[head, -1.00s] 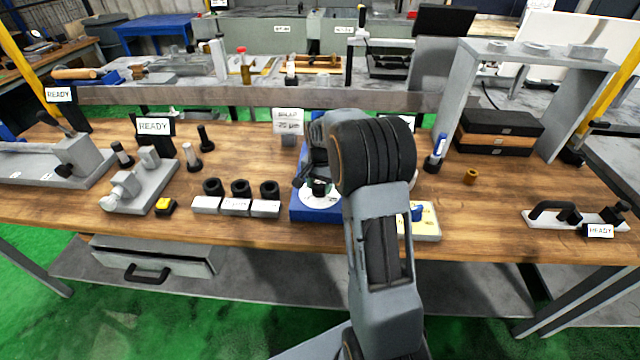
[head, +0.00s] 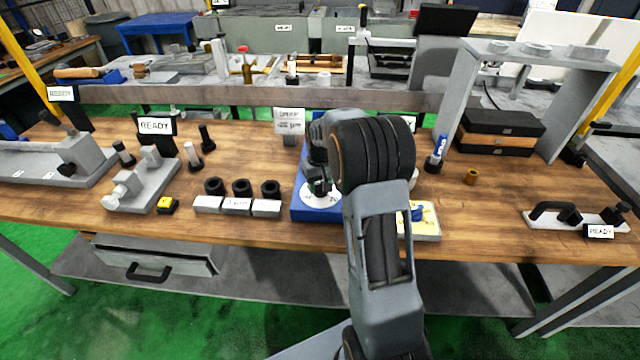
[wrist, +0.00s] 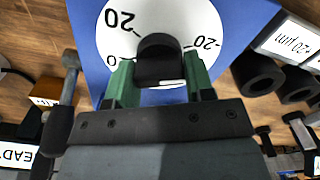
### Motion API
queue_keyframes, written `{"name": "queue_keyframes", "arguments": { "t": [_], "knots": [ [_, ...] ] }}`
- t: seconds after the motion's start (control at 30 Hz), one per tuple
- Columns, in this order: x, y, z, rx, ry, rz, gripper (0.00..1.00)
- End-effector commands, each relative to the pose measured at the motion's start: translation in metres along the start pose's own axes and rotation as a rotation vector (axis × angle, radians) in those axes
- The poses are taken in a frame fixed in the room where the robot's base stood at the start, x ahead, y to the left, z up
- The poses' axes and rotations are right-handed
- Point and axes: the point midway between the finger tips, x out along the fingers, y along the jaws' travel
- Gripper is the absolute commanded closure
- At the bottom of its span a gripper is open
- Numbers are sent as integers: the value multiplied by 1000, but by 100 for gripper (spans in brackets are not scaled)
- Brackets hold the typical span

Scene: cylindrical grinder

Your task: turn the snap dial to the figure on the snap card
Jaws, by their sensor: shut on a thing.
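The snap dial has a white round face (wrist: 115,40) on a blue base (wrist: 90,70), with 20, 0 and -20 marks visible in the wrist view. Its black knob (wrist: 160,58) stands between the green fingers of my gripper (wrist: 160,85), which is shut on it. Part of the face is hidden by my gripper. In the head view my gripper (head: 320,188) is over the blue base (head: 312,214), partly hidden by my arm. The snap card (head: 289,121) stands upright behind the dial; its figure is too small to read surely.
Several grey blocks with black rings (head: 238,200) stand left of the dial. A yellow button (head: 167,204) and a grey fixture (head: 150,185) are further left. A pale tray (head: 425,228) lies to the right.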

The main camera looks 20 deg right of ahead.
Motion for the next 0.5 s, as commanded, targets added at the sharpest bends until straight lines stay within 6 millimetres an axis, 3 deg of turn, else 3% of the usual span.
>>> {"name": "queue_keyframes", "arguments": {
  "t": [0.5],
  "knots": [
    [-2,0,-2,-83,10,1,75]
  ]
}}
